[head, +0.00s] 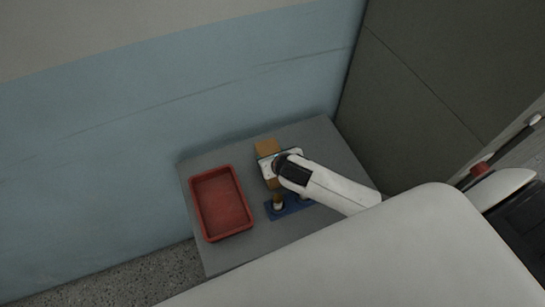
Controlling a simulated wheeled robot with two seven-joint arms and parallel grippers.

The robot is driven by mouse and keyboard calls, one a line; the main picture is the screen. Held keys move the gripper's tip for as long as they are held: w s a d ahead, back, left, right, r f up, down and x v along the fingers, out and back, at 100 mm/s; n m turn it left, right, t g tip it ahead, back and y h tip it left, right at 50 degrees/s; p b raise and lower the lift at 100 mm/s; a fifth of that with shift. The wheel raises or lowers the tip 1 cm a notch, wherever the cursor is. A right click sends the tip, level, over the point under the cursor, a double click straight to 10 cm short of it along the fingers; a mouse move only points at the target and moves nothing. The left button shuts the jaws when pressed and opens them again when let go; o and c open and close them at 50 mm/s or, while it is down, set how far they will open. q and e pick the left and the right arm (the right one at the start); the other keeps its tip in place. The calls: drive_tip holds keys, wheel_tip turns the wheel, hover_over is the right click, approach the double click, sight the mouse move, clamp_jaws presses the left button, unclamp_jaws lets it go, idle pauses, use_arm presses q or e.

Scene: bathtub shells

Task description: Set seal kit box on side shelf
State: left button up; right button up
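A tan-brown box (267,148), which looks like the seal kit box, is on or just above the grey side shelf (240,258). My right gripper (268,170) is over it, and the box shows beyond the gripper's white palm. A brown part also shows on the near side of the palm. The palm and black wrist hide the fingertips and the middle of the box. I cannot tell whether the fingers are closed on it, or whether the box touches the shelf. My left gripper is out of view.
A red tray (221,204), empty, lies on the shelf's left part. A blue holder (291,208) with small upright pieces stands close below my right gripper. A blue wall and a dark panel (400,95) border the shelf. A large white surface (400,255) fills the foreground.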

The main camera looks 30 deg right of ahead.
drive_tip(key=shift+f, duration=0.45)
drive_tip(key=o, duration=1.2)
drive_tip(key=shift+s, duration=0.1)
